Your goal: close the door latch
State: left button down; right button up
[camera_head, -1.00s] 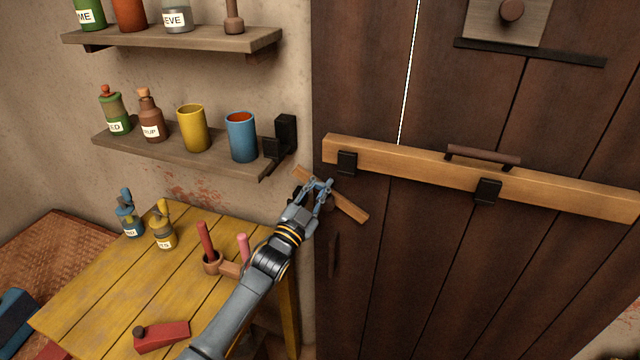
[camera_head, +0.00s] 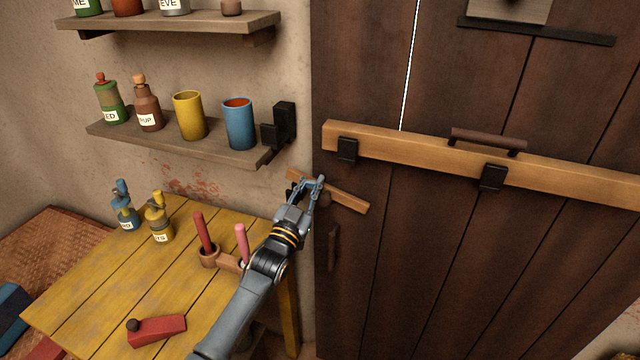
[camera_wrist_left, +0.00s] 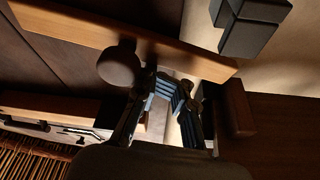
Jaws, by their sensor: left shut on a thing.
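The door latch is a short light-wood bar (camera_head: 347,200) low on the left edge of the dark plank door, tilted with its left end higher. A dark round knob shows on it in the wrist view (camera_wrist_left: 119,66). My left gripper (camera_head: 317,184) is at the latch's left half, shut on the latch. Its fingers hide part of the bar in the head view. In the left wrist view the bar (camera_wrist_left: 75,30) crosses above my fingers (camera_wrist_left: 172,92); their exact contact is hard to see. My right gripper is out of view.
A long wooden bar (camera_head: 410,154) lies across the door above the latch. A black bracket (camera_head: 284,122) is on the wall beside a shelf (camera_head: 180,142) with cups and bottles. A yellow table (camera_head: 90,285) holding bottles and tools stands under my left arm.

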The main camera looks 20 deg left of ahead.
pick_arm(q)
jog(key=f+n+y+b, duration=0.1)
jog(key=n, duration=0.1)
jog(key=a+f+n+y+b, duration=0.1)
jog(key=f+n, duration=0.1)
jog(key=shift+f+n, duration=0.3)
jog(key=shift+f, duration=0.1)
